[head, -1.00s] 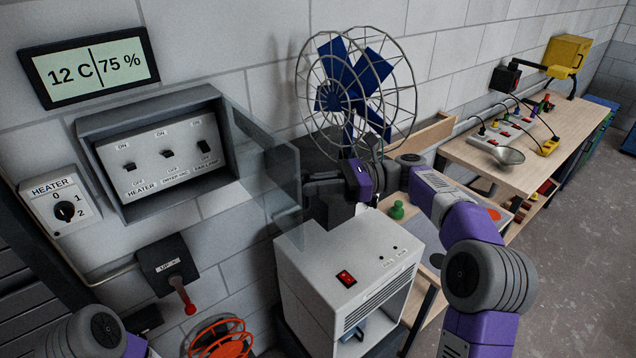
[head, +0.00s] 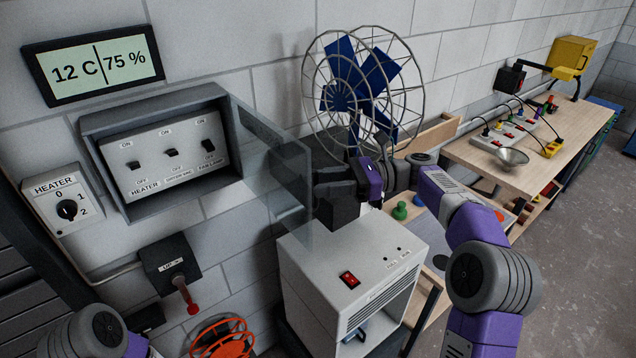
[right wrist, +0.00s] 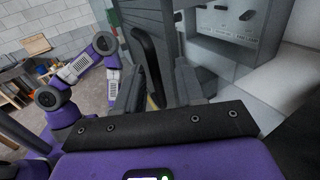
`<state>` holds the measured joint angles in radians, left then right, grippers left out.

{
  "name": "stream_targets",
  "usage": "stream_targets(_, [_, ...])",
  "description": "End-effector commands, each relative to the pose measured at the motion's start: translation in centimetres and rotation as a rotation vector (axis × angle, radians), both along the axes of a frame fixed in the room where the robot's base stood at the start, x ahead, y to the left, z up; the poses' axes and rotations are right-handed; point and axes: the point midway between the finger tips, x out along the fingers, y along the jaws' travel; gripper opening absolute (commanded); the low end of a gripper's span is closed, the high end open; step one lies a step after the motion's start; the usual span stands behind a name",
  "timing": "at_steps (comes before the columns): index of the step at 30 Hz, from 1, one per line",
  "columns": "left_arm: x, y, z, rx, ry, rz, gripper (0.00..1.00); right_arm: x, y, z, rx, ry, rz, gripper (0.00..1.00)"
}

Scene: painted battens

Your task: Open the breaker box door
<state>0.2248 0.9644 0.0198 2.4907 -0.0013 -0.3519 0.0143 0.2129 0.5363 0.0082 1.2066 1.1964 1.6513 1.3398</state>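The grey breaker box (head: 93,146) is on the wall at the left, its switch panel uncovered. Its door (head: 283,165), with a see-through pane, is hinged at the box's right side and stands swung out from the wall. My right gripper (head: 320,192) is at the door's free edge, right of the box. In the right wrist view, a dark handle (right wrist: 146,62) lies between the fingers, which appear shut on it; the contact itself is partly hidden. The switch panel (right wrist: 216,22) also shows there. My left gripper is outside the views; only part of that arm shows bottom left.
A white heater (head: 318,262) stands below the door and right gripper. A caged blue fan (head: 338,88) is close behind the right wrist. A workbench (head: 560,125) is at the right.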

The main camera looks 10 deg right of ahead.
Motion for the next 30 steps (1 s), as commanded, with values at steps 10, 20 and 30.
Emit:
stream_targets(10, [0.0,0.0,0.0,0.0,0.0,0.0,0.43,-0.2,-5.3,0.0,0.002,0.0,-0.003,0.38])
stream_targets(20, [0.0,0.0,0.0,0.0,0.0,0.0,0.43,-0.3,-5.8,0.0,0.001,0.0,-0.002,0.38])
stream_targets(30, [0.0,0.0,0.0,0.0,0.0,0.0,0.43,0.6,-5.1,-2.3,-0.027,0.019,-0.029,0.38])
